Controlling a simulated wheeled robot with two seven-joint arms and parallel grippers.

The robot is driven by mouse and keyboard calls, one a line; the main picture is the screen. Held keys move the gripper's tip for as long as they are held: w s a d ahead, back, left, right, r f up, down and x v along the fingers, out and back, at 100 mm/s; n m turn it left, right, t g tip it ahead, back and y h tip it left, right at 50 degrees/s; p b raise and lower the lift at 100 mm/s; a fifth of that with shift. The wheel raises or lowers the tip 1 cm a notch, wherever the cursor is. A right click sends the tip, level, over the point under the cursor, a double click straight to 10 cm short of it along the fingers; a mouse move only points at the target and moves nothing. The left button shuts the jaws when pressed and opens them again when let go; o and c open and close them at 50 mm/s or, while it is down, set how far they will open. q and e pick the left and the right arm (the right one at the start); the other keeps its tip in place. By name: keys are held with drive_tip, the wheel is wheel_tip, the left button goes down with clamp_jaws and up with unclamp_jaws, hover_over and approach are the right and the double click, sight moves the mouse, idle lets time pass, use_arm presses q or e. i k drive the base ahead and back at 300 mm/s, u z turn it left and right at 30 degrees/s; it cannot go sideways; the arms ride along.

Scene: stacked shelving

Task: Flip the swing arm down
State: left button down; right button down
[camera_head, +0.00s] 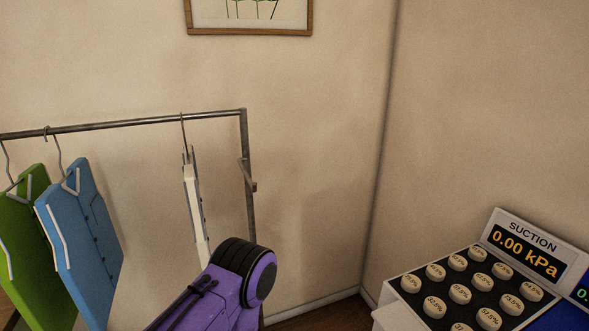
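A metal clothes rack (160,121) stands against the wall at the left. A short metal piece (247,172), which may be the swing arm, sits on the upper part of the rack's right post. It is tilted steeply, with its lower end standing out a little to the right of the post. Nothing touches it. I cannot tell for sure that it is the swing arm. Neither of my grippers is in view.
Green (22,240), blue (84,240) and white (194,205) garments hang on the rack. A suction panel (528,248) with several round buttons and a 0.00 kPa display stands at the lower right. A framed picture (250,33) hangs above. Bare wall lies between rack and panel.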

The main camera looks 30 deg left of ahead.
sight(253, 185)
drive_tip(key=k, duration=0.25)
drive_tip(key=u, duration=1.05)
